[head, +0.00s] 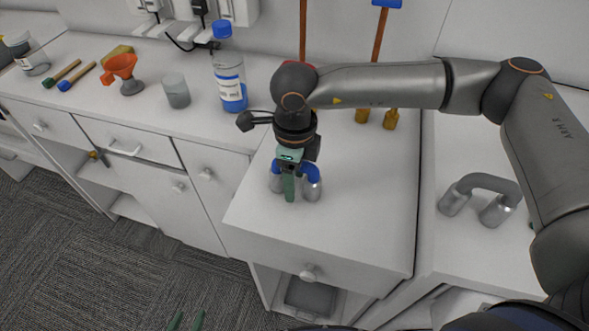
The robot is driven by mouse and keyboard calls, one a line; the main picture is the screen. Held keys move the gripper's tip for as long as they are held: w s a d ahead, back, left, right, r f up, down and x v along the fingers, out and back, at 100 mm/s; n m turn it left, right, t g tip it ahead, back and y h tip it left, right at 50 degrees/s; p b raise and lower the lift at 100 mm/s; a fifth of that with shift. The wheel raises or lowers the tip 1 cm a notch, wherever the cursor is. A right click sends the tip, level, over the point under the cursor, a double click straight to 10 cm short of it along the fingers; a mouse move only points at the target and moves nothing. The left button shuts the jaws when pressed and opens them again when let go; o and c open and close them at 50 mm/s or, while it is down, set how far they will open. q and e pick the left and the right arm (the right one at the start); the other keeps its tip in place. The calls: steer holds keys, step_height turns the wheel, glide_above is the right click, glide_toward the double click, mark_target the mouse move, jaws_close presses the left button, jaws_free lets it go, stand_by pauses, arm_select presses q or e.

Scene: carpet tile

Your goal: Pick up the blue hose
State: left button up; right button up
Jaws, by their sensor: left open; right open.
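The blue hose (312,173) is a short blue bend with grey metal ends, standing on the white cabinet top in the middle of the head view. My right gripper (289,190) reaches down over it from the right arm, with its green fingers in front of the middle of the bend. The fingers hide that middle part, and whether they touch the hose cannot be told. The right gripper is open.
A grey hose (484,184) of similar shape stands to the right. A blue-capped bottle (229,80), a grey cup (176,91), an orange funnel (121,67) and two brushes (77,76) stand or lie on the left counter. Two long-handled tools (378,45) lean at the back.

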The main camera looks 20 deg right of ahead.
steer(key=shift+c, duration=0.3)
jaws_close()
stand_by(0.3)
